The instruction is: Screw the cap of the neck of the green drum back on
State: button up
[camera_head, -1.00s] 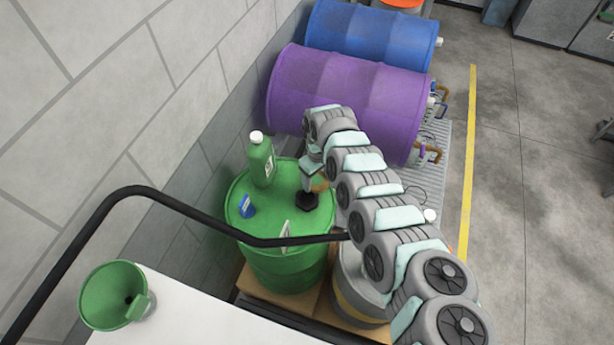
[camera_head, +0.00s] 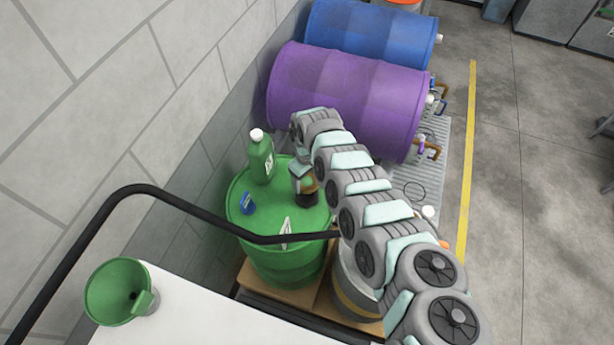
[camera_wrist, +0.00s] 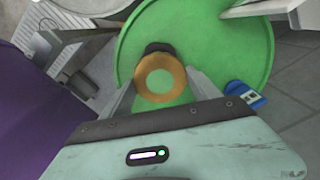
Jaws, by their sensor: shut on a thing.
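The green drum (camera_head: 265,222) stands upright beside the wall. A short dark neck (camera_head: 307,200) rises from the right part of its top; in the wrist view the neck (camera_wrist: 157,47) is partly hidden. My gripper (camera_head: 305,184) is over this neck, pointing down. In the wrist view my gripper (camera_wrist: 161,82) is shut on the cap (camera_wrist: 160,59), a gold-orange round piece with a green middle, held between the two fingers. The cap overlaps the dark neck there. I cannot tell whether they touch.
A black rail (camera_head: 180,207) crosses in front. A purple drum (camera_head: 345,95) lies behind my arm. A green funnel (camera_head: 118,290) sits at the front left.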

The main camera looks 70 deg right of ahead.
jog(key=shift+f+b, duration=1.2)
jog(key=shift+f, duration=1.25)
jog(key=shift+p, duration=0.45)
jog(key=shift+f+b, duration=0.35)
jog(key=shift+f, duration=0.25)
dwell(0.5)
jog(key=shift+w+r+m+p, duration=0.1)
jog(key=shift+m+p, duration=0.5)
jog(key=shift+m, duration=2)
